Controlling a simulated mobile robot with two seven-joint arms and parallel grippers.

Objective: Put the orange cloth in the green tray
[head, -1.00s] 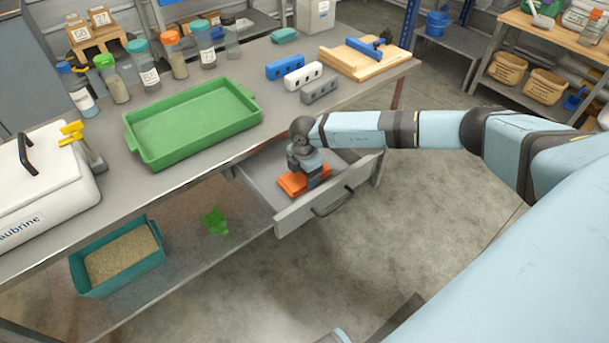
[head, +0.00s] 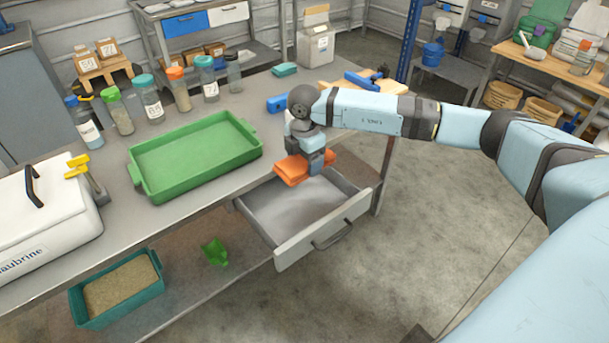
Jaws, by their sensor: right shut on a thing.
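The orange cloth (head: 291,171) is a folded pad, held in my right gripper (head: 312,168) above the open drawer, near the table's front edge. The gripper points down and is shut on the cloth; its fingertips are partly hidden by the cloth and wrist. The green tray (head: 193,187) is a shallow, empty rectangular tray on the table, to the left of the cloth and apart from it. My left gripper is not in view.
The open drawer (head: 268,239) under the table looks empty. Several capped jars (head: 151,98) stand behind the tray. A white cooler box (head: 48,205) with a black handle is at the left. The tabletop between tray and gripper is clear.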

